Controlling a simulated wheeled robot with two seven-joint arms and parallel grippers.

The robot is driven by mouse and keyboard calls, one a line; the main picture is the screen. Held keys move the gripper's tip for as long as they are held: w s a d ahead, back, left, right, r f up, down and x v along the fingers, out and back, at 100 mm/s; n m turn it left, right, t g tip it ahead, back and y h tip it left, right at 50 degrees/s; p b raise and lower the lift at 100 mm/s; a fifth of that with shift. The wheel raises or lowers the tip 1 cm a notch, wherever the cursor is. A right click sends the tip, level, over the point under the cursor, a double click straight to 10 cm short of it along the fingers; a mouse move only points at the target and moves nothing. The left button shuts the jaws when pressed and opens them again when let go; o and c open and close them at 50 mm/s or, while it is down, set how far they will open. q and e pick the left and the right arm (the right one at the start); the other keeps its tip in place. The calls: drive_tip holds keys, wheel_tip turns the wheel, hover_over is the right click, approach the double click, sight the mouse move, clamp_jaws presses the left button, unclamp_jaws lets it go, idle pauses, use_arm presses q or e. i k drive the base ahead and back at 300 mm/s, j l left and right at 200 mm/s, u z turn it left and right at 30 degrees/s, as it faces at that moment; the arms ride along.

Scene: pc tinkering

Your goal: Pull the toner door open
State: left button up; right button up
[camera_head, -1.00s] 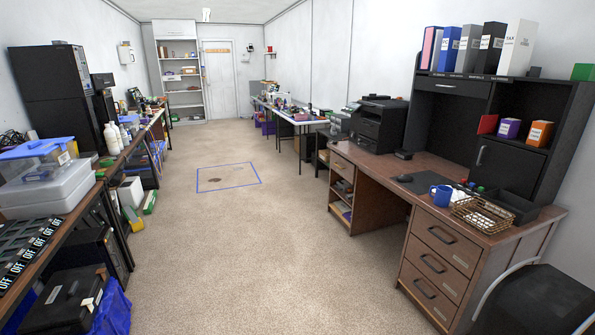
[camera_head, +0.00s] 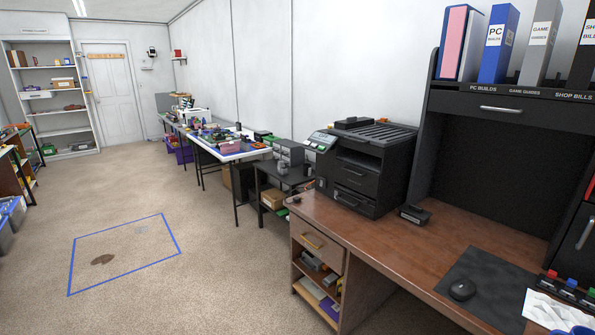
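A black printer (camera_head: 366,166) stands on the far left end of the brown wooden desk (camera_head: 405,255), against the wall. Its front faces left and toward me, with a control panel at its upper left and several panels below. I cannot tell which panel is the toner door; none of them stands visibly open. Neither of my grippers shows in the head view.
A small black device (camera_head: 414,215) sits beside the printer, and a black mouse (camera_head: 462,289) lies on a dark mat. A black hutch (camera_head: 500,150) with binders rises at right. A low table (camera_head: 268,180) stands behind the desk.

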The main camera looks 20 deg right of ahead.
sight(364, 181)
drive_tip(key=i+j+z, duration=0.1)
drive_tip(key=i+z, duration=0.3)
drive_tip(key=i, duration=0.15)
drive_tip(key=i+j+z, duration=0.4)
drive_tip(key=i, duration=0.15)
drive_tip(key=i+j+z, duration=0.35)
drive_tip(key=i, duration=0.15)
